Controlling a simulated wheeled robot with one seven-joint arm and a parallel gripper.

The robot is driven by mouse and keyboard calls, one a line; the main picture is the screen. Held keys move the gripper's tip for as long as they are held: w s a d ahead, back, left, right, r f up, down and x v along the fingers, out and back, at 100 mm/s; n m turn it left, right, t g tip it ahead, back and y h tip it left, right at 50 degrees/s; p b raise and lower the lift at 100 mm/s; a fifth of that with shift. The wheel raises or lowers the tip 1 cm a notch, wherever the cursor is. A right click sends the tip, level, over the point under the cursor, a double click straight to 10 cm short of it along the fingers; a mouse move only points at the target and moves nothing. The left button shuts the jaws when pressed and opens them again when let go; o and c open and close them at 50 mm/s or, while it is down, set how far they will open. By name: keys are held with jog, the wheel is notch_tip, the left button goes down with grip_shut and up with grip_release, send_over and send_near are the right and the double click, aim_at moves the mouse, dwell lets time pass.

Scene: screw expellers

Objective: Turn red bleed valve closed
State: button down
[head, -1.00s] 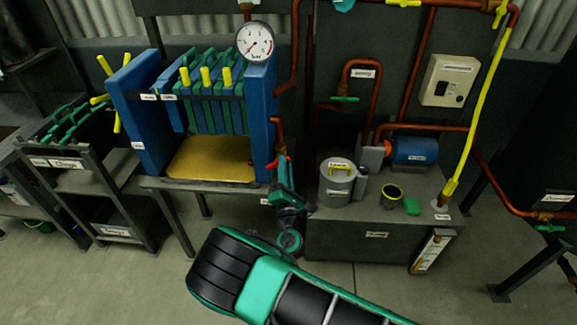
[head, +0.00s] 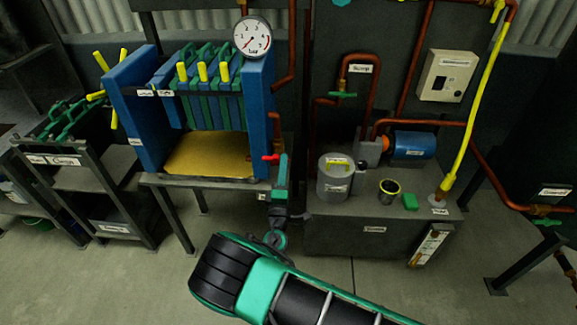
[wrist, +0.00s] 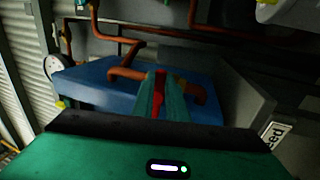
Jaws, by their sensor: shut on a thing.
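The red bleed valve handle (head: 270,158) is on the copper pipe at the right side of the blue press frame. It points left in the head view, about level. My gripper (head: 281,158) is at the handle's right end, and its green fingers are shut on it. In the wrist view the red handle (wrist: 160,82) shows as a strip between the two fingers (wrist: 164,98). The fingers hide part of the valve body.
The blue filter press (head: 258,110) stands left of my gripper, with a gauge (head: 252,37) above it. A bench (head: 330,235) to the right bears a grey pot (head: 334,184), a dark cup (head: 389,192) and a blue motor (head: 412,146). Copper pipes run close behind.

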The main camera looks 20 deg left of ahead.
jog(key=shift+w+d+f, duration=0.1)
jog(key=shift+d+f, duration=0.15)
jog(key=shift+f, duration=0.05)
jog(key=c, duration=1.7)
grip_release()
jog(key=shift+c, duration=0.2)
jog(key=shift+a+r, duration=0.1)
jog(key=v, duration=1)
jog(key=shift+s, duration=0.35)
